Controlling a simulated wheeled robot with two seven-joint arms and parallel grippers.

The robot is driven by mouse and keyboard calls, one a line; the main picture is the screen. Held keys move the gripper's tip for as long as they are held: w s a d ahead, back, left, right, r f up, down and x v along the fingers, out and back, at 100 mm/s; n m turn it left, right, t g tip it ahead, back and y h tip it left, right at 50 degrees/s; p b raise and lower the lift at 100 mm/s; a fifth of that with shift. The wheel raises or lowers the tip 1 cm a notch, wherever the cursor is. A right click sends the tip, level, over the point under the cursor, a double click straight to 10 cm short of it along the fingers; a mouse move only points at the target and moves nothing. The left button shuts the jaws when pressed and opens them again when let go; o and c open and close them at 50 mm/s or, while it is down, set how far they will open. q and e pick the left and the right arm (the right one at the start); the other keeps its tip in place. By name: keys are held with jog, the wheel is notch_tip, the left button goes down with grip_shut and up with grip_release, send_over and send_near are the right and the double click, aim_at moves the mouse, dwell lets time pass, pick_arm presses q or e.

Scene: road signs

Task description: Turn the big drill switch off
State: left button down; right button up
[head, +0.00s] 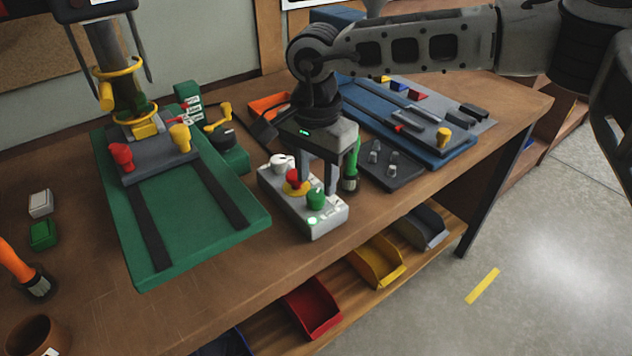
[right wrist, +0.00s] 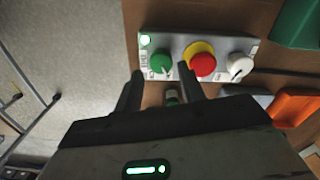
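A grey control box (head: 328,226) stands near the front edge of the workbench. It carries a white rotary knob (head: 281,163), a red mushroom button (head: 295,177) on a yellow base, a green knob (head: 316,197) and a lit green lamp (head: 312,221). These also show in the right wrist view, with the green knob (right wrist: 161,63) nearest the lamp (right wrist: 146,40). My right gripper (head: 317,185) is open and empty over the box. In the wrist view its fingers (right wrist: 160,79) stand apart, either side of the green knob; contact cannot be told. My left gripper is not in view.
A drill press on a green base (head: 190,230) stands left of the box. A dark tray (head: 393,170) and blue board (head: 440,153) lie right. Coloured bins (head: 313,309) sit on the shelf below.

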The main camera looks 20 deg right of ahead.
aim_at(316, 194)
jog(key=shift+f, duration=1.65)
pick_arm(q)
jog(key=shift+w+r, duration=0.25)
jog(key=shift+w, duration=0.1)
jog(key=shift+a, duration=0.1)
pick_arm(e)
jog(key=c, duration=0.7)
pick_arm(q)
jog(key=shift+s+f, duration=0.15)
